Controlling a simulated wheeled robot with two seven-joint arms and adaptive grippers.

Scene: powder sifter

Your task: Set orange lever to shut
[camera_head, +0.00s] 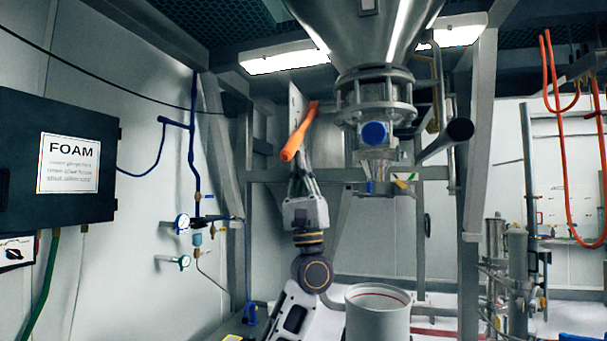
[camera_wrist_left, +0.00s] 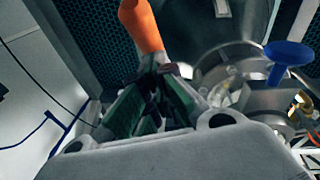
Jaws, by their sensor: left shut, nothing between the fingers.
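The orange lever (camera_head: 299,132) shows in the head view left of the sifter's flanged neck, slanting from upper right down to lower left. In the left wrist view the orange lever (camera_wrist_left: 141,27) comes down from the top edge, its lower end by my fingertips. My left gripper (camera_head: 300,160) points up just under the lever's lower end. In the left wrist view my left gripper (camera_wrist_left: 157,68) has its fingertips together with nothing between them. The tips look close to the lever or touching it; I cannot tell which. My right gripper is not in view.
A steel hopper (camera_head: 365,35) with a blue round cap (camera_head: 374,133) hangs right of the lever. A white drum (camera_head: 377,316) stands below. A dark FOAM box (camera_head: 60,120) and pressure gauges (camera_head: 182,223) are on the left wall. Frame posts stand around the hopper.

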